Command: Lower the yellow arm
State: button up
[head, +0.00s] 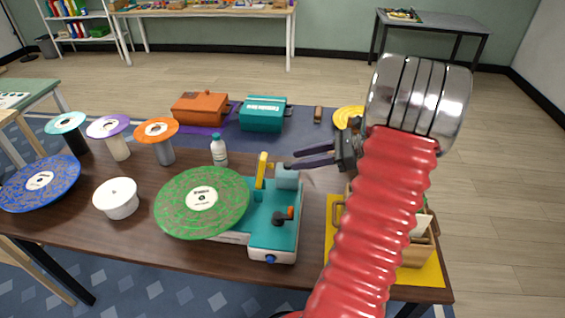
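The yellow arm (261,171) stands up on a teal and white record player (259,225), at the right edge of a green speckled record (178,213). Its lower end is by a grey-blue block (287,177) on the player. My gripper (290,160) points left, with its two dark fingers apart and nothing between them. In the picture its fingertips lie just right of the yellow arm's upper part. I cannot tell the exact gap in depth. My red sleeved arm covers part of the table's right side.
A blue record (40,183), a white round tub (116,200), several disc-topped stands (157,133) and a bottle (218,150) are left and behind. Orange (200,108) and teal (263,114) cases stand farther back. A wooden holder on a yellow mat (431,275) is at right.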

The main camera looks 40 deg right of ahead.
jog(key=x, duration=0.7)
jog(key=shift+c, duration=0.5)
grip_shut()
jog(key=shift+d, duration=0.1)
